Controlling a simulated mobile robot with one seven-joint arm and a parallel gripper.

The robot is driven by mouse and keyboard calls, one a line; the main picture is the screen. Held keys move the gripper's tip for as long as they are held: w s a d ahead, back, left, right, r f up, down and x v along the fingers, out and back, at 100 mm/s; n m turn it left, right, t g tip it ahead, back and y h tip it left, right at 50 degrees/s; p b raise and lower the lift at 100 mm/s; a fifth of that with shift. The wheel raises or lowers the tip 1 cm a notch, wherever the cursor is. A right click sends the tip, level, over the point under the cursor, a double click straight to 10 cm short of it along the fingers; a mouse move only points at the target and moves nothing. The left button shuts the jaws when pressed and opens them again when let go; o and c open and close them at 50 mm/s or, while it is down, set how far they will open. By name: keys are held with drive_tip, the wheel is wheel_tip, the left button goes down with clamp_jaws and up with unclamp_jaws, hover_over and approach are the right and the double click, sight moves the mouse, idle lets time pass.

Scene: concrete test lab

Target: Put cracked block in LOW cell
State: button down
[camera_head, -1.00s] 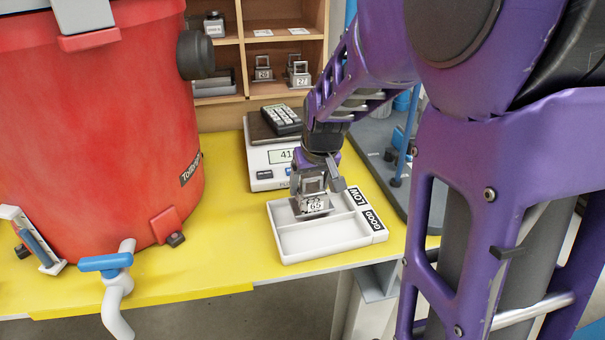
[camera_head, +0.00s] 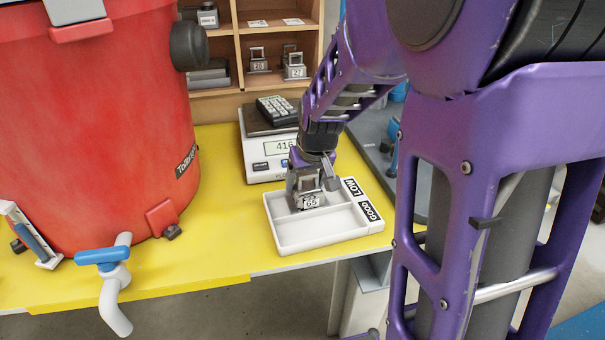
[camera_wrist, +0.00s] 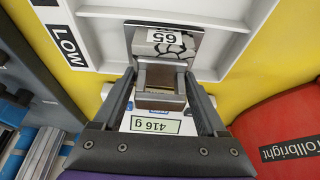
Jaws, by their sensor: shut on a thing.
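The cracked block (camera_head: 311,201) is a grey metal block with a handle, a white label reading 65 and crack lines on its face. It also shows in the wrist view (camera_wrist: 165,42). My gripper (camera_head: 305,180) is shut on its handle; the fingers also show in the wrist view (camera_wrist: 160,85). The white tray (camera_head: 325,242) has two cells with LOW and GOOD labels at its right end. The block is at the rear cell, beside the LOW label (camera_head: 354,189). Whether it touches the cell floor cannot be told. The front cell by the GOOD label (camera_head: 371,211) is empty.
A scale (camera_head: 265,150) reading 416 g stands behind the tray with a dark keypad device (camera_head: 276,110) on it. A large red tank (camera_head: 95,130) with a blue-handled tap (camera_head: 102,256) stands left. Wooden shelves (camera_head: 270,83) hold other numbered blocks. Yellow table is clear left of the tray.

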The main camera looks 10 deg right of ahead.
drive_tip(key=shift+f, duration=0.2)
idle(0.7)
unclamp_jaws()
drive_tip(key=shift+f, duration=0.1)
drive_tip(key=shift+r+p, duration=1.9)
drive_tip(key=shift+r, duration=0.7)
